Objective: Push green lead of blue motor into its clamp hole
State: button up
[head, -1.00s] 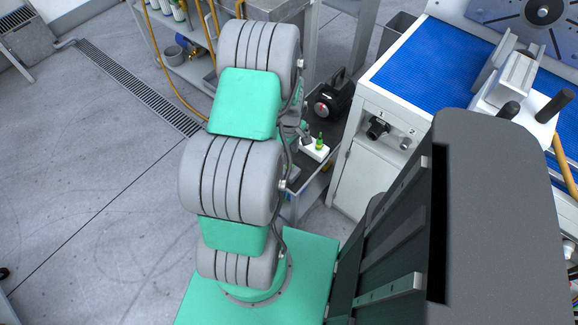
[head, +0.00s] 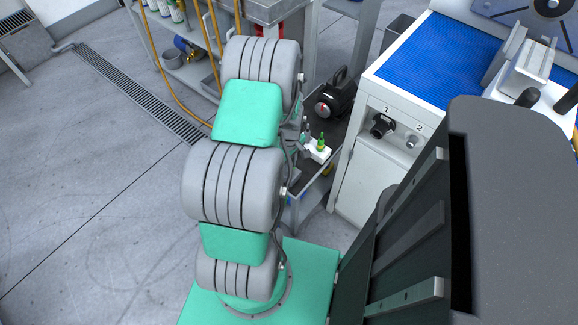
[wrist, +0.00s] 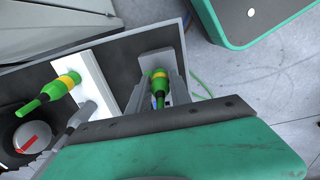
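A green plug with a yellow band (wrist: 158,82) stands between the grey fingers of my gripper (wrist: 160,98) in the wrist view, over a dark grey block (wrist: 154,62). The fingers lie on either side of it; whether they press on it is unclear. A second green plug with a yellow band (wrist: 52,90) stands on a white block (wrist: 90,68) to the left. In the head view, a green plug (head: 321,143) rises from the white block (head: 316,154), and my arm largely hides the gripper. A blue item, perhaps a motor (head: 186,46), is on a shelf; no lead is traceable to it.
A black device with a red mark (head: 331,104) stands on the dark cart top beside the white block. A white cabinet with a blue mat (head: 440,62) and sockets marked 1 and 2 is to the right. My arm fills the middle of the head view.

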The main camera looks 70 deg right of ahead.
grip_shut()
jog(key=shift+r, duration=0.15)
jog(key=shift+r+p, duration=2.15)
jog(key=shift+r, duration=0.6)
